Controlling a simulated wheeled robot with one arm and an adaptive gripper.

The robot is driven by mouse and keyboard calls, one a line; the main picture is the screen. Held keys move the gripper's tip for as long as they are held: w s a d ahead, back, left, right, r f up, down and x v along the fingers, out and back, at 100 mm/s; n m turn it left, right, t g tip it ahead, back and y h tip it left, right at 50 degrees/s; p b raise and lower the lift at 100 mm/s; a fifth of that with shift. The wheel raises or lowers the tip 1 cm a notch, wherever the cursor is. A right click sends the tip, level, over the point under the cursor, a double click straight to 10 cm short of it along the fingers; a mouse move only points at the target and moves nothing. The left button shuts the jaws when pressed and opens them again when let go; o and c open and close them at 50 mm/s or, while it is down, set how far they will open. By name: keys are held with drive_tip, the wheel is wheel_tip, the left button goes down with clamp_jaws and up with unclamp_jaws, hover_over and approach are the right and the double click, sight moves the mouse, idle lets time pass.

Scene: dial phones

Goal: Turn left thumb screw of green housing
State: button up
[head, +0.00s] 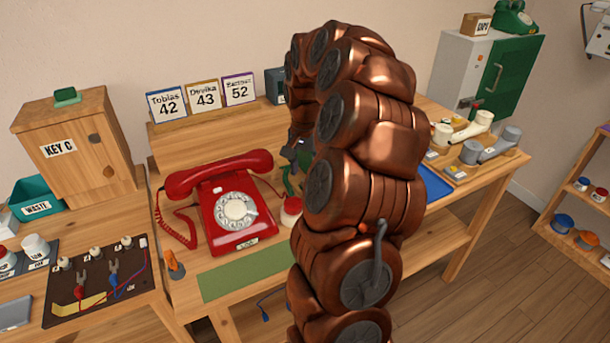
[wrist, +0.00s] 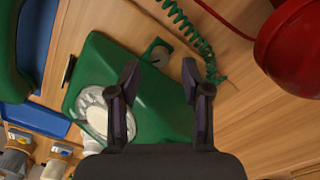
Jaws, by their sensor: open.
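The green housing (wrist: 125,95) lies on the wooden table in the wrist view, with a pale dial (wrist: 95,108) on its face. A green tab sticks out from its edge and carries a small round grey piece (wrist: 161,54) that looks like a thumb screw. A dark narrow part (wrist: 68,70) shows at another edge; I cannot tell what it is. My gripper (wrist: 160,78) is open and empty over the housing, with the grey piece just beyond and between its fingertips. I cannot tell its height above the tab. In the head view my arm hides most of the housing.
A red dial phone (head: 238,208) stands left of my arm, and its red body also shows in the wrist view (wrist: 295,45). A green coiled cord (wrist: 190,35) lies near the tab. A green handset (wrist: 12,60) rests on a blue mat (wrist: 35,45). A green mat (head: 245,272) lies clear in front.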

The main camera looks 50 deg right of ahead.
sight(305, 180)
drive_tip(key=shift+r, duration=2.55)
